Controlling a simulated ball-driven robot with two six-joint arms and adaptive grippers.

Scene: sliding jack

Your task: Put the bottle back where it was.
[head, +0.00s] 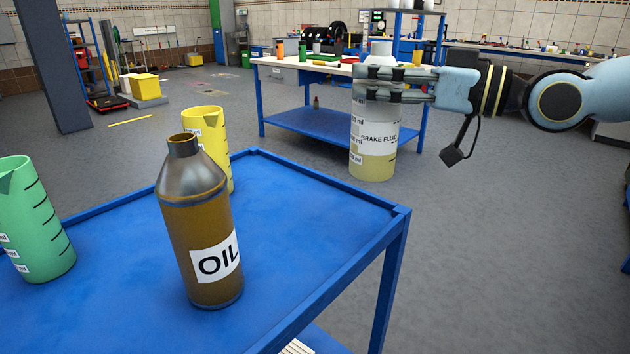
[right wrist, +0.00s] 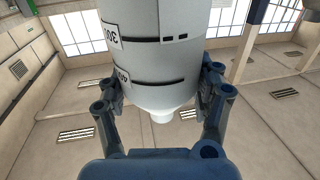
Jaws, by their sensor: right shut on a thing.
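The bottle labelled brake fluid (head: 374,150) is pale and translucent with yellowish liquid low inside and a white cap. My right gripper (head: 385,84) is shut around its upper part and holds it upright in the air, beyond the right edge of the blue table. In the right wrist view the bottle (right wrist: 165,45) sits between the fingers of my right gripper (right wrist: 160,90). A brown oil bottle (head: 203,235) stands upright on the blue table (head: 310,205). My left gripper is not in view.
A yellow jug (head: 208,128) stands behind the oil bottle, and a green jug (head: 30,220) stands at the left. The table's right part is bare. A workbench (head: 300,68) with small items stands farther back across open grey floor.

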